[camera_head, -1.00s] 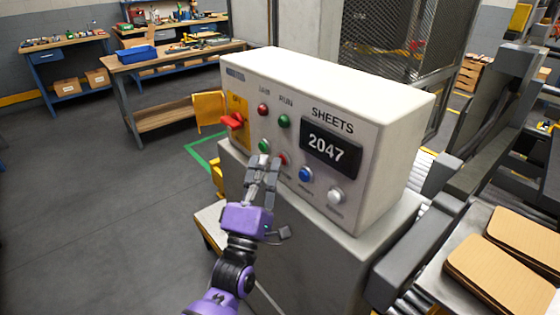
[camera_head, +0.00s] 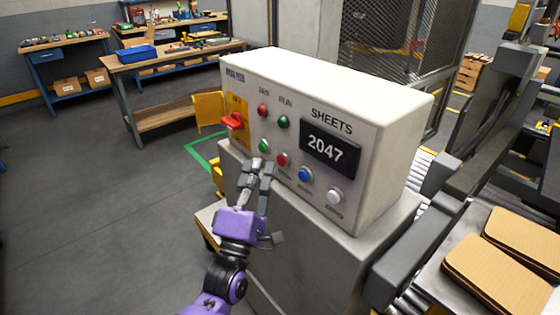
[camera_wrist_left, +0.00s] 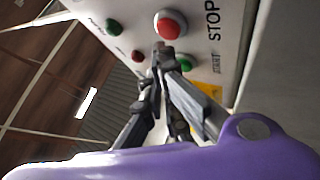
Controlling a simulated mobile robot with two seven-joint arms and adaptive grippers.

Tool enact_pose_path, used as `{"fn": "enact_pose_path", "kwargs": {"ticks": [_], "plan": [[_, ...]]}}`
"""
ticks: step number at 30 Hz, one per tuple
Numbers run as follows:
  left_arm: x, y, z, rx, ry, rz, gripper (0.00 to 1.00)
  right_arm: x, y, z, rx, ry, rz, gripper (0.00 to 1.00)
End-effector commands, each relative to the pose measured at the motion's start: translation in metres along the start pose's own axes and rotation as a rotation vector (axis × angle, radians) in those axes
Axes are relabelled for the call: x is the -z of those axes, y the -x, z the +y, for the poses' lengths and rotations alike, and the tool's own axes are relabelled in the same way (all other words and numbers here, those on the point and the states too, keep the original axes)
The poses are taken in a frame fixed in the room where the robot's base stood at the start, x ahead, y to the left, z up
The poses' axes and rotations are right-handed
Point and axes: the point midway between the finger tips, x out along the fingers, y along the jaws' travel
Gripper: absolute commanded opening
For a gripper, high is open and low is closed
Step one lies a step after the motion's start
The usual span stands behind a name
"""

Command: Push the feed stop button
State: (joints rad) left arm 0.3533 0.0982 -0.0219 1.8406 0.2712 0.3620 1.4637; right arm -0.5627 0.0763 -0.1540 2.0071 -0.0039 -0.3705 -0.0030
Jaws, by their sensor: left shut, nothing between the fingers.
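The feed stop button (camera_head: 281,159) is a round red button low on the control box (camera_head: 370,140). In the left wrist view the red button (camera_wrist_left: 169,26) sits beside the word STOP. A green button (camera_head: 263,146) is to its left in the head view; it also shows in the left wrist view (camera_wrist_left: 185,63) beside START. My left gripper (camera_head: 262,164) is shut and empty, its fingertips just in front of the panel, below the green button and left of the red one. In the wrist view the fingertips (camera_wrist_left: 160,48) appear just below the red button; contact cannot be told.
A blue button (camera_head: 305,174) and a white button (camera_head: 334,196) sit to the right. A display (camera_head: 330,149) reads 2047. Cardboard sheets (camera_head: 497,277) lie at the right. Floor at left is clear.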

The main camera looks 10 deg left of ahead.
Motion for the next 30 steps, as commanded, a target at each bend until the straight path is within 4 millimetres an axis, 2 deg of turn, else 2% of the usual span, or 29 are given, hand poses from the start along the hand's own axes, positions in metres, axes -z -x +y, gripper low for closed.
{"fn": "enact_pose_path", "kwargs": {"ticks": [15, 30], "plan": [[0.024, 0.032, 0.024, 0.0, -0.002, 0.0, 0.0, 0.012, 0.004, 0.001, -0.001, 0.0, 0.017, 0.0], [0.025, 0.034, 0.025, 0.0, 0.0, 0.0, 0.0, 0.013, 0.004, 0.001, -0.001, 0.0, 0.017, 0.0]]}}
